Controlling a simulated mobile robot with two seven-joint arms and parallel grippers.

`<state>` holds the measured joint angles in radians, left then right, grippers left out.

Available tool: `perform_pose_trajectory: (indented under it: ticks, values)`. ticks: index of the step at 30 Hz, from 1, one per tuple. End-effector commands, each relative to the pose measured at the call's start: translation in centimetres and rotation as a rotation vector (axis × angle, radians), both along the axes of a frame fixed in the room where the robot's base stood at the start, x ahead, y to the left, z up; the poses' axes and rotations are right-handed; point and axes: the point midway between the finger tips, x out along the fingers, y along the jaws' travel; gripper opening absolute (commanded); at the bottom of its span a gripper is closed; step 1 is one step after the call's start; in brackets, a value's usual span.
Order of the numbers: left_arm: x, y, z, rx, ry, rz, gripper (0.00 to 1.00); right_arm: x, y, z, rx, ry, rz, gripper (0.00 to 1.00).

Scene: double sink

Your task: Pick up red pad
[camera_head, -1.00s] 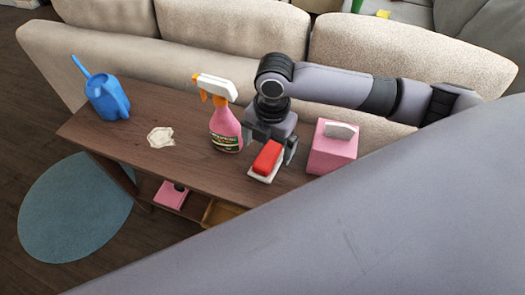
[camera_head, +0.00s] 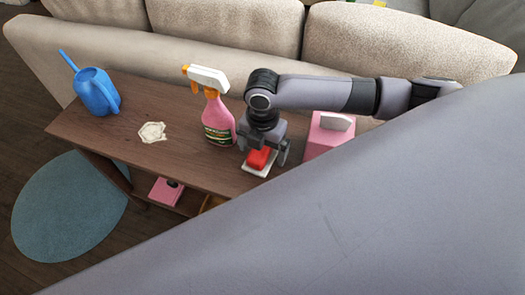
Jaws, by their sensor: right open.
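The red pad (camera_head: 259,158) lies on a small white tray (camera_head: 254,172) on the brown wooden table (camera_head: 185,160). My right gripper (camera_head: 263,156) points down over the red pad. Its jaws are open, with a finger on each side of the pad, and they hide part of it. I cannot tell whether the fingers touch the pad. My left gripper is not in view.
A pink spray bottle (camera_head: 217,122) stands just left of my right gripper. A pink tissue box (camera_head: 325,138) stands to its right. A crumpled pale cloth (camera_head: 152,132) and a blue watering can (camera_head: 96,93) are farther left. A beige sofa (camera_head: 160,72) runs behind the table.

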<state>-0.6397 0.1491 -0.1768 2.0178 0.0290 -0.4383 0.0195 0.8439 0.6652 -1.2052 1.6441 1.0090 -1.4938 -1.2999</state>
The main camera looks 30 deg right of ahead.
Motion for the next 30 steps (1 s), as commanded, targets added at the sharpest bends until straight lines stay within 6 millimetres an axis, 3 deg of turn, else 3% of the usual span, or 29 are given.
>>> perform_pose_trajectory:
  ticks: [2,6,8,17,22,26,30]
  values:
    - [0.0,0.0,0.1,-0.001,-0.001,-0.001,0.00,0.0,0.0,0.0,0.000,0.000,0.000,0.98]
    - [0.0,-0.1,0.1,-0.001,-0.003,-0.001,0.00,0.0,0.0,0.0,0.000,0.000,0.000,0.52]
    - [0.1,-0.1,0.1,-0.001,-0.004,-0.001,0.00,0.0,0.0,0.0,0.001,0.001,0.000,0.38]
    - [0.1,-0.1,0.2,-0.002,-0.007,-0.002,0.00,0.0,0.0,0.2,0.001,-0.001,0.000,0.38]
    - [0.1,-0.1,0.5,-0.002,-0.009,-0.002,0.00,0.1,0.0,1.4,0.002,-0.001,0.000,0.38]
    - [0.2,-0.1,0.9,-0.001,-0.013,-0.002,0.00,0.1,0.0,3.4,0.001,-0.003,0.000,0.38]
    - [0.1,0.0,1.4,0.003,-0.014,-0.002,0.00,0.1,0.0,7.2,0.001,-0.005,0.001,0.38]
